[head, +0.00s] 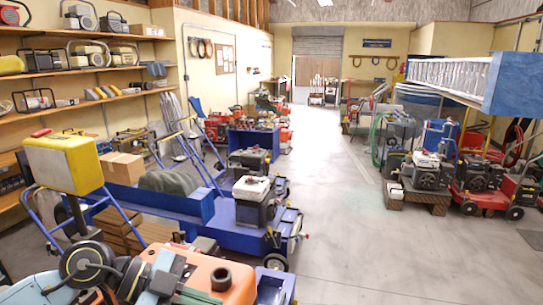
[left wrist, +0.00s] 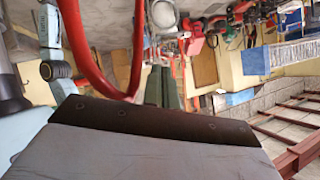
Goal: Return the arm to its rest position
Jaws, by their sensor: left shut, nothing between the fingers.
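My left gripper (left wrist: 163,86) shows in the left wrist view as two dark greenish fingers beyond a dark bar and a grey housing. The fingers are close together and hold nothing that I can see. A thick red tube (left wrist: 84,50) curves down close beside the fingers; I cannot tell whether they touch. I cannot make out the left gripper in the head view. My right gripper is in neither view.
In the head view, an orange machine (head: 205,278) and a yellow box-shaped unit (head: 64,163) stand close at lower left. A blue cart (head: 168,230) is behind them. Loaded shelves (head: 90,102) line the left wall. A blue-ended overhead rack (head: 510,80) juts in at right. The central floor (head: 330,200) is clear.

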